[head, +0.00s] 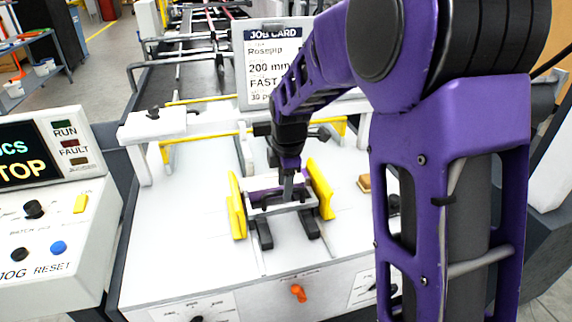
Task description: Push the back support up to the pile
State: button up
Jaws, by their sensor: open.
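My gripper (288,186) points down between the two yellow side guides (236,206), (320,188) on the white feeder table. Its fingers are small and partly hidden by my arm, with the jaws open. A low pile with a purple top (262,184) shows between the guides, partly behind my gripper. A grey crossbar (280,208), apparently the back support, lies across the near side of the pile. Two black feet (264,234), (308,224) extend from it toward the front. I cannot tell whether the bar touches the pile or my fingers touch the bar.
A job card (268,62) stands behind the table, near a white crossbeam (200,125). A control panel (45,210) is at left. An orange knob (298,292) is on the front face. The table's left part is clear. My arm hides much of the right side.

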jog(key=s+r+p, duration=0.2)
jog(key=s+r, duration=0.1)
jog(key=r, duration=1.3)
jog(key=shift+d+r, duration=0.3)
jog(key=shift+d, duration=0.05)
jog(key=shift+s, duration=0.1)
